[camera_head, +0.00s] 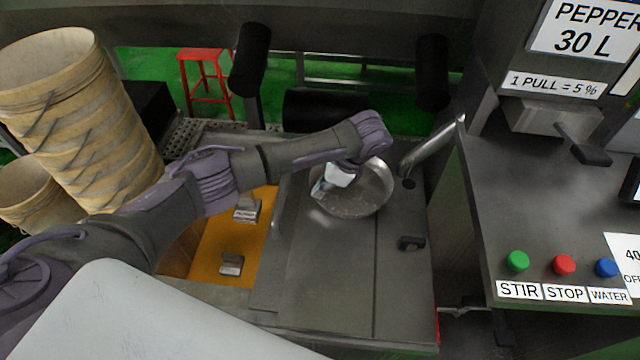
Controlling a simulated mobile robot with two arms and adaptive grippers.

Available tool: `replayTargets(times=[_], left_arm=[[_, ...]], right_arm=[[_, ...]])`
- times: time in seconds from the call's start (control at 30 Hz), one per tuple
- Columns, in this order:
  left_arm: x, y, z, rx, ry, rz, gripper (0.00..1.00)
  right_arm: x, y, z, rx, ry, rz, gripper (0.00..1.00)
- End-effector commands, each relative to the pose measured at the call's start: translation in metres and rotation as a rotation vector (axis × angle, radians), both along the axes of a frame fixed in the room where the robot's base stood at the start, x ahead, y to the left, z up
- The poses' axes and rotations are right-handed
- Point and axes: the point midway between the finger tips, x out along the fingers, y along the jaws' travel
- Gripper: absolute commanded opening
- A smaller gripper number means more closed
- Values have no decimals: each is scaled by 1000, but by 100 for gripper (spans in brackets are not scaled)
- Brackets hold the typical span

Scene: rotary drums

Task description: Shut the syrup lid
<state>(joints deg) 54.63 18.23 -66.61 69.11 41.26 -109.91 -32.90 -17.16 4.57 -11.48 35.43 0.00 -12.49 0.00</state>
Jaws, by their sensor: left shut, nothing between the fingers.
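My left arm reaches in from the left, and its gripper (322,188) is shut with nothing in it. It hangs over the left side of a round, shallow metal dish or opening (362,206) in the grey metal counter. My wrist and gripper hide part of its rim. I cannot tell whether the fingers touch it. No label in view reads syrup, so I cannot tell for sure which part is the syrup lid. A flat panel with a dark handle (411,243) lies flat to the right of the dish. My right gripper is not in view.
A metal pipe (432,147) slants over the counter just right of the dish. Stacked tan buckets (85,120) stand at the left. An orange panel (226,237) carries small metal labelled parts. A pepper dispenser (545,117) and green, red and blue buttons (564,265) are at the right.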

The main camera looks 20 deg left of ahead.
Motion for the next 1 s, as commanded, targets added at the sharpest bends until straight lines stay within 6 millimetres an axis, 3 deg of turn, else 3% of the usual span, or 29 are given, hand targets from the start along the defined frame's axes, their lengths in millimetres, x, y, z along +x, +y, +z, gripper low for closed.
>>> replayTargets(times=[0.3,0.37,0.6,1.0], left_arm=[[-9,30,-62,2,1,3,0],[-10,42,-52,2,-3,3,0],[-17,63,-50,0,-2,0,0],[-17,66,-50,-1,-3,0,0]], right_arm=[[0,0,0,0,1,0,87],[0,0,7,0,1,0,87],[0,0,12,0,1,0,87],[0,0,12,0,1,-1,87]])
